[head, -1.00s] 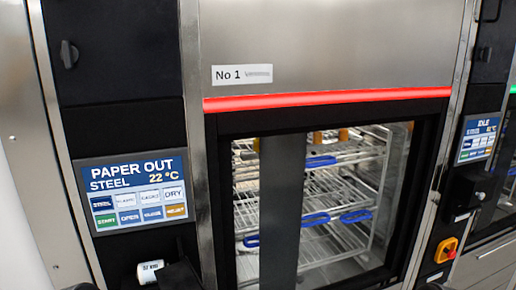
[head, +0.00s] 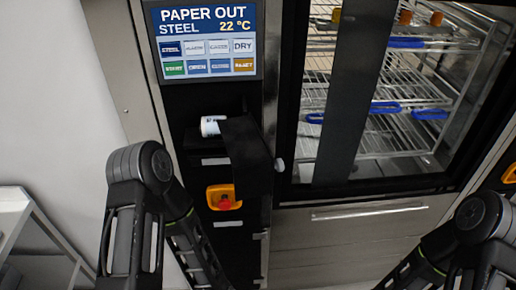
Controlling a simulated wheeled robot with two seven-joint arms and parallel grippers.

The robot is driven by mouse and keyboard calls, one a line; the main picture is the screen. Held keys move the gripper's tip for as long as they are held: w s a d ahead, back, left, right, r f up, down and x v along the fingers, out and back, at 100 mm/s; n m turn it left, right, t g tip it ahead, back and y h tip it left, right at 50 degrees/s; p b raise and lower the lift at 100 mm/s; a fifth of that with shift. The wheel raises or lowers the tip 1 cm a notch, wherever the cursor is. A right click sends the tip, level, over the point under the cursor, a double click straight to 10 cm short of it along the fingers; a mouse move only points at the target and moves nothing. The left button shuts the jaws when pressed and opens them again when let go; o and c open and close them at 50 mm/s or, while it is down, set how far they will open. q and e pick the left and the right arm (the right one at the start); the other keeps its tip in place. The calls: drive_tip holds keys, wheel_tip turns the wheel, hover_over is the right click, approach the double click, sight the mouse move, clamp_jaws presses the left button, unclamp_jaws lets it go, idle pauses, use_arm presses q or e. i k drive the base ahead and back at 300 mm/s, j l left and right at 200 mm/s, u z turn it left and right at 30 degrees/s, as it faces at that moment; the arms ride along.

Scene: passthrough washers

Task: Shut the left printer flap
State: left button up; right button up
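The left printer flap (head: 249,158) is a black panel on the dark column left of the washer door. It stands swung open, sticking out from the column. A white paper roll (head: 211,125) with dark print shows in the printer opening to its left. The screen (head: 204,43) above reads PAPER OUT, STEEL, 22 °C. Links of my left arm show at the lower left and links of my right arm at the lower right, both apart from the flap in the picture. Neither gripper can be seen.
An orange and red switch (head: 223,197) sits below the printer. The glass washer door (head: 345,95) shows wire racks with blue clips (head: 386,107). A drawer handle (head: 368,212) lies below it. A white shelf unit (head: 14,222) stands at the lower left.

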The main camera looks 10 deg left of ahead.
sight(254, 164)
drive_tip(key=i+l+u, duration=0.15)
drive_tip(key=u, duration=0.25)
drive_tip(key=i+l+u, duration=0.1)
drive_tip(key=l+u, duration=0.65)
drive_tip(key=i+l+u, duration=0.1)
drive_tip(key=l+u, duration=0.3)
drive_tip(key=j, duration=0.1)
